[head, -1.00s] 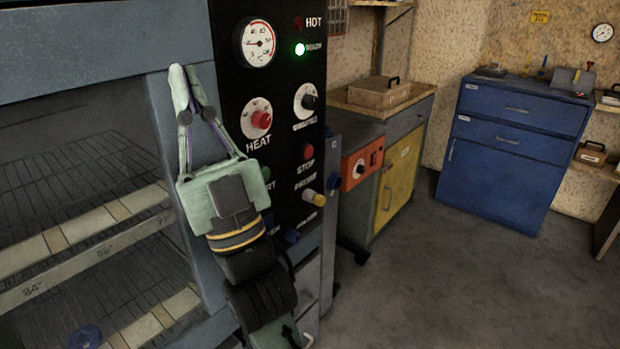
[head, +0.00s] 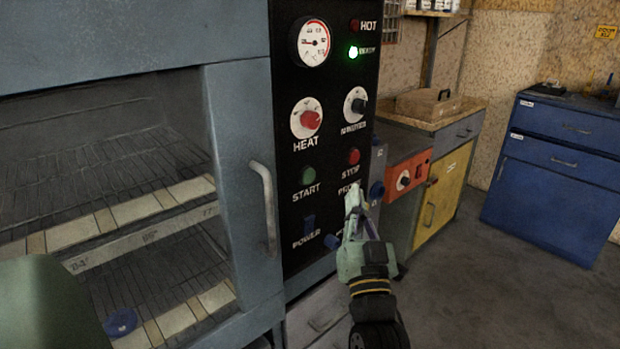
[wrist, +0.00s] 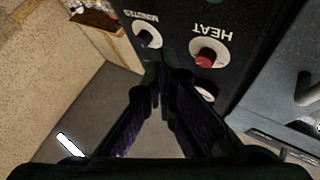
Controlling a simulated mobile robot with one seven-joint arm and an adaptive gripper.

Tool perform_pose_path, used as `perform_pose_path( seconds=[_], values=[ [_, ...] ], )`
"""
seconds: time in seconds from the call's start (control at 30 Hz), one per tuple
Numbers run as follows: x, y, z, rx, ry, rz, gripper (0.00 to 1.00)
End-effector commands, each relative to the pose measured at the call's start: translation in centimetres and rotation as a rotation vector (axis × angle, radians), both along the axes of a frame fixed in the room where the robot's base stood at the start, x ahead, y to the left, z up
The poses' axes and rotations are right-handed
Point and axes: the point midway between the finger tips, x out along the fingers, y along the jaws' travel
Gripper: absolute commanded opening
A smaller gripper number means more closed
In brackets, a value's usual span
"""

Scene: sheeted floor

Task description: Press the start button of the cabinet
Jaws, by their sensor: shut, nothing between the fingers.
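The cabinet's black control panel (head: 326,110) faces me in the head view. The green start button (head: 309,174) sits below the heat knob (head: 310,121), with START printed under it. My gripper (head: 355,190) is shut and empty. In the picture, its tips are to the right of and slightly below the start button, below the red stop button (head: 353,156), over the PROBE label. I cannot tell whether they touch the panel. In the wrist view, the closed fingers (wrist: 163,90) point toward the upside-down panel; the start button is not clearly visible there.
The cabinet's door handle (head: 266,208) stands out left of the panel. A blue power switch (head: 309,226) is below the start button. The minutes knob (head: 357,105) and a lit green lamp (head: 353,52) are above. A red box (head: 405,178) stands behind at right.

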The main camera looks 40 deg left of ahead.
Motion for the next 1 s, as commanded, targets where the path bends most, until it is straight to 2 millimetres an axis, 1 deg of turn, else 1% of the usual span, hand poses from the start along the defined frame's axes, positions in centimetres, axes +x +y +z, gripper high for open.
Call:
perform_pose_path(
  seconds=[0.23, 0.37, 0.47, 0.8, 1.0],
  values=[
    [0.0, 0.1, 0.1, 0.001, -0.001, 0.001, 0.0],
    [0.0, 0.9, 0.2, 0.0, 0.0, 0.001, 0.0],
    [0.1, 2.0, 0.3, 0.0, 0.001, 0.003, 0.0],
    [0.5, 6.7, 0.3, 0.0, -0.001, 0.002, 0.0],
    [0.6, 8.4, 0.2, 0.001, -0.001, 0.001, 0.0]
  ],
)
